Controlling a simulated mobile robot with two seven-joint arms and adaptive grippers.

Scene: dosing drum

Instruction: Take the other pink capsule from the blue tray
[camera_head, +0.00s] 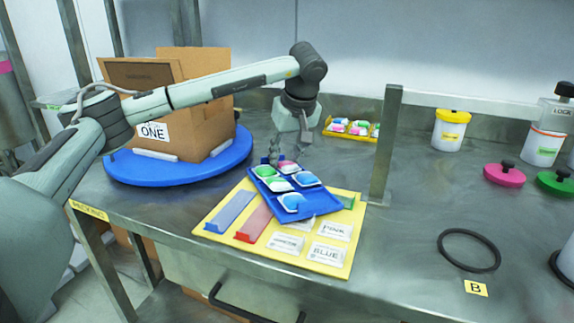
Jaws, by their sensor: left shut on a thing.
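The blue tray (318,206) lies at an angle over the yellow board in the middle of the bench. Whether the capsule is clear of the tray cannot be told. My right gripper is not in view.
The yellow board (212,237) has coloured strips and labels. A cardboard box (205,125) stands on a blue turntable (125,168) at left. A yellow tray (328,134) of capsules lies behind, near a metal post (385,145). A black ring (469,268) lies at right.

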